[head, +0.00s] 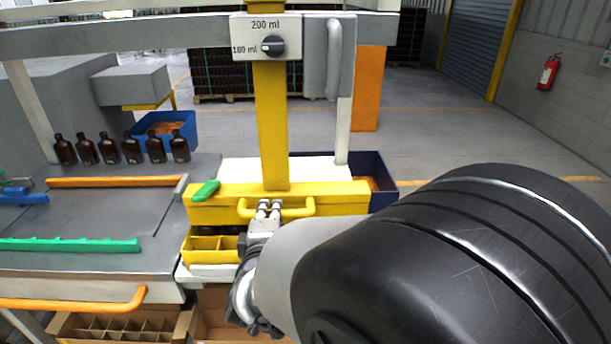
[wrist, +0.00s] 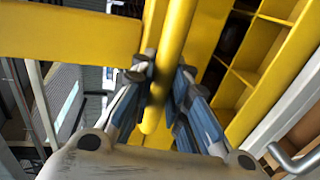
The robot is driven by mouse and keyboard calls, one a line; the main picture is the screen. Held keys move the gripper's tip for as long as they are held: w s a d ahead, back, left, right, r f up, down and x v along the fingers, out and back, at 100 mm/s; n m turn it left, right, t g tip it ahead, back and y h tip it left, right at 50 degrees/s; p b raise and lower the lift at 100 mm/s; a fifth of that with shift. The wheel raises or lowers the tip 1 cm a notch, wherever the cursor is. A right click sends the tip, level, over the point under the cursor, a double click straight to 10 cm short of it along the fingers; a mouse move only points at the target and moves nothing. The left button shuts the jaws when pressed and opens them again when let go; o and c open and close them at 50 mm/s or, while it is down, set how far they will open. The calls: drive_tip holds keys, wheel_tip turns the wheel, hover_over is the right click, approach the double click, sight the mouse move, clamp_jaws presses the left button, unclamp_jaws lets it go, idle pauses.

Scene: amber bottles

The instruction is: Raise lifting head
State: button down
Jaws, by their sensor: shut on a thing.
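The lifting head is a yellow box-shaped beam (head: 225,209) with a yellow bar handle (head: 298,207) on its front, joined to a yellow upright post (head: 271,120). My gripper (head: 269,208) is shut on the handle, near its left part. In the wrist view the handle (wrist: 172,50) runs between the two fingers of my gripper (wrist: 158,88). A yellow divided crate (head: 200,256) is just below the head; brown bottles show in it, partly hidden by my arm. A green lever (head: 206,191) lies on top of the head at the left.
A control plate (head: 265,38) has a knob and 200 ml and 100 ml marks. Several amber bottles (head: 131,149) stand on the grey table (head: 60,220) at left. A blue bin (head: 187,127) is behind. A cardboard box (head: 75,326) with dividers is below.

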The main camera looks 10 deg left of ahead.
drive_tip(key=p, duration=2.2)
approach(266, 115)
drive_tip(key=x, duration=0.4)
drive_tip(key=shift+w+a, duration=0.15)
drive_tip(key=shift+w, duration=0.15)
drive_tip(key=c, duration=2)
unclamp_jaws()
drive_tip(key=shift+o, duration=1.2)
drive_tip(key=shift+s+r, duration=0.15)
drive_tip(key=shift+s, duration=0.05)
drive_tip(key=shift+o, duration=1)
